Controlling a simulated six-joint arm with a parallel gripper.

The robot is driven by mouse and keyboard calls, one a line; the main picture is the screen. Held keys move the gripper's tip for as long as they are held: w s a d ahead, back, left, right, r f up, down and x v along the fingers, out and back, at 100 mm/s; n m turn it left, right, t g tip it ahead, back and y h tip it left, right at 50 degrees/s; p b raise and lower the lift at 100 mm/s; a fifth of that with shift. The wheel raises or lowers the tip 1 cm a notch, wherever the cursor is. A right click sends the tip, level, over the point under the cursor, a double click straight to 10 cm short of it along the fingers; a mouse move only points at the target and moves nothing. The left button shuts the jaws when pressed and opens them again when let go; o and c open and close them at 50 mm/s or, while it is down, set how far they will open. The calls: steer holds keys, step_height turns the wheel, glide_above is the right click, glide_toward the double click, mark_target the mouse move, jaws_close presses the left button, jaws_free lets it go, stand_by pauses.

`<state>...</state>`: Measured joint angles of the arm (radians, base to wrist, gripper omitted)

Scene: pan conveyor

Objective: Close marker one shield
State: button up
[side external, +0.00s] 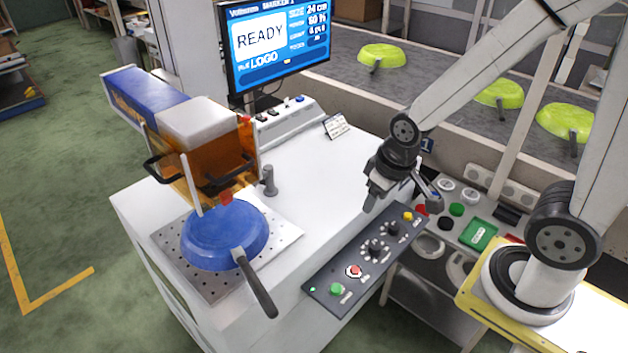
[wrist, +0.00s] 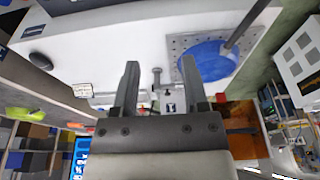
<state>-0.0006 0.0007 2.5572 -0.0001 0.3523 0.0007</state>
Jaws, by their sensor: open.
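The marker one shield (side external: 222,172) is an amber see-through cover with black handles on the marker head. It sits raised above a blue pan (side external: 226,232), with a gap between its lower edge and the perforated plate (side external: 190,278). My gripper (side external: 402,197) is open and empty over the right side of the white cabinet, well apart from the shield. In the wrist view my gripper's fingers (wrist: 160,64) are spread with nothing held between them. The amber shield (wrist: 241,118) shows right of them, partly cut off by my gripper body, and the blue pan (wrist: 207,62) lies above it.
The monitor (side external: 275,42) reads READY. A control panel (side external: 365,257) with buttons and knobs runs along the cabinet's front edge. A short grey post (side external: 269,182) stands right of the shield. Green pans (side external: 498,93) lie on the conveyor behind. The white cabinet top (side external: 315,165) is largely clear.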

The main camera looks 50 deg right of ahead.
steer(key=shift+w+a+r, duration=0.1)
steer(key=shift+w, duration=0.1)
steer(key=c, duration=0.3)
steer(key=shift+w+a+r, duration=0.1)
steer(key=shift+w+r, duration=0.1)
steer(key=shift+w, duration=0.2)
jaws_close()
steer(key=w+a+r, duration=1.4)
steer(key=w+r, duration=0.4)
steer(key=shift+w+a+r+g, duration=0.15)
steer(key=shift+a+r+g, duration=0.15)
steer(key=shift+a, duration=0.05)
